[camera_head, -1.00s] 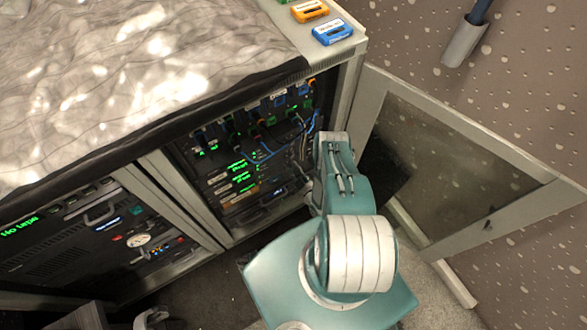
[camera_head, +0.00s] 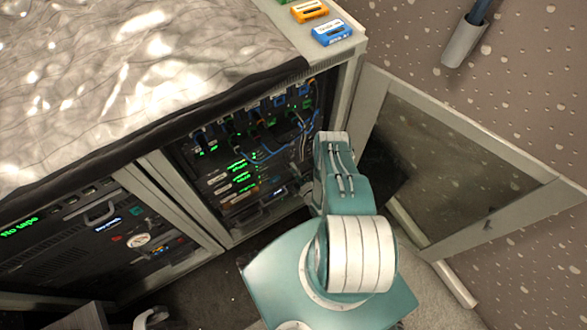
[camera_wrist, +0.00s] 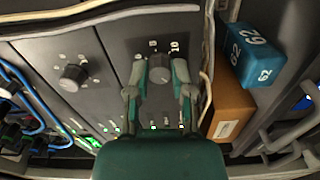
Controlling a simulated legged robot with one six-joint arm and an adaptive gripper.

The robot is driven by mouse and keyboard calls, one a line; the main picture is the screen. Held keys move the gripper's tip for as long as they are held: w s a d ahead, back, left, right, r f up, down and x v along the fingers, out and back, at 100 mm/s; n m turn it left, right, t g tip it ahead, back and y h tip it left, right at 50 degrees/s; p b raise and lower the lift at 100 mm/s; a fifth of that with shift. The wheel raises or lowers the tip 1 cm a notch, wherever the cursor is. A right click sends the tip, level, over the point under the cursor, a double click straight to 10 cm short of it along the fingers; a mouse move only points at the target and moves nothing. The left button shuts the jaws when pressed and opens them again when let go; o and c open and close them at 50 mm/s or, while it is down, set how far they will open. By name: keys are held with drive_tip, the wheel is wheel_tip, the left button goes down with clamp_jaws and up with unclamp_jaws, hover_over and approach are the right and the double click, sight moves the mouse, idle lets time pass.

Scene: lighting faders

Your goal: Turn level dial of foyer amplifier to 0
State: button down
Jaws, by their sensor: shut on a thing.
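In the wrist view a dark round dial (camera_wrist: 159,71) sits on a grey panel (camera_wrist: 117,42), with white scale marks above it. My gripper (camera_wrist: 160,78) is shut on this dial, one green finger on each side. A second similar dial (camera_wrist: 73,77) is on the panel to the left, apart from my gripper. I cannot read which panel belongs to the foyer amplifier, nor the dial's exact setting. In the head view my arm reaches into the open cabinet (camera_head: 190,190) and hides the dials and my gripper.
Blue cables (camera_wrist: 40,110) hang at the left in the wrist view. A blue box marked 62 (camera_wrist: 252,55) and a brown box (camera_wrist: 228,108) stand close on the right. The open cabinet door (camera_head: 455,165) is right of my arm in the head view.

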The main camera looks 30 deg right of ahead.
drive_tip(key=shift+n, duration=0.5)
drive_tip(key=c, duration=0.5)
unclamp_jaws()
drive_tip(key=shift+m, duration=0.3)
